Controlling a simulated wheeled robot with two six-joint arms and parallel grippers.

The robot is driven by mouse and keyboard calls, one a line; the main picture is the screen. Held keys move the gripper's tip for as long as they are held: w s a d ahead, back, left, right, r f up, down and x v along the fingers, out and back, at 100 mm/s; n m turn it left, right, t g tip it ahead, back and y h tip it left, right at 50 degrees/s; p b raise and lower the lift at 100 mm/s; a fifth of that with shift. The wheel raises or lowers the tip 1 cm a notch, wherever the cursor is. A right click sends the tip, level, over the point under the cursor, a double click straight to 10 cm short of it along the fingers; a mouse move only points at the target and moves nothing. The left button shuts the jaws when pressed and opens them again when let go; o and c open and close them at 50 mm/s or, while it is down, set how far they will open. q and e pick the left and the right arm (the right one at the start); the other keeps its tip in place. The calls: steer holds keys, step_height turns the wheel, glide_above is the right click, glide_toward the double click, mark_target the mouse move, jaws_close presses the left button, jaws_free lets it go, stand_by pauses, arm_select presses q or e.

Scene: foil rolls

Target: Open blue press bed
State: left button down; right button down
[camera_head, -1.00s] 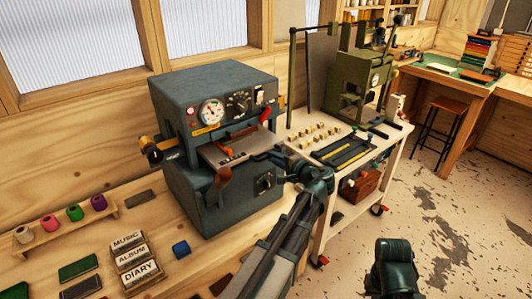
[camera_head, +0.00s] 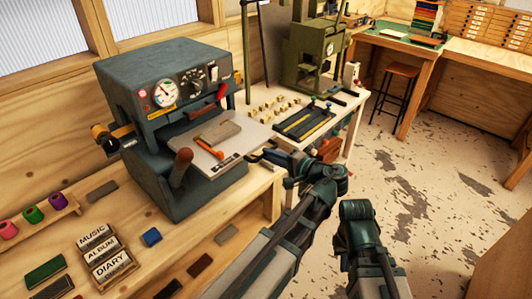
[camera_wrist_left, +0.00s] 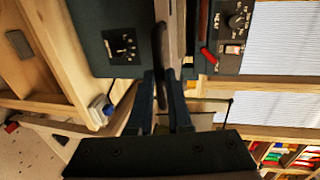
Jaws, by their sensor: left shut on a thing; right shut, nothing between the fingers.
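The blue press (camera_head: 165,75) stands on the wooden bench, with a gauge and dials on its front. Its flat grey bed (camera_head: 240,146) is slid out of the opening, toward the front right. My left gripper (camera_head: 262,156) is at the bed's front right edge. In the left wrist view its fingers (camera_wrist_left: 161,95) are shut on a dark handle bar (camera_wrist_left: 158,50). My right arm shows at the lower middle; its fingers are hidden.
A brown-knobbed lever (camera_head: 182,166) stands at the press's front. The floor at right is open.

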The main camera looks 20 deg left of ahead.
stand_by(0.3)
arm_select(q)
steer(key=c, duration=0.8)
jaws_free()
steer(key=shift+c, duration=0.2)
steer(key=shift+d, duration=0.1)
arm_select(e)
steer(key=shift+d, duration=0.1)
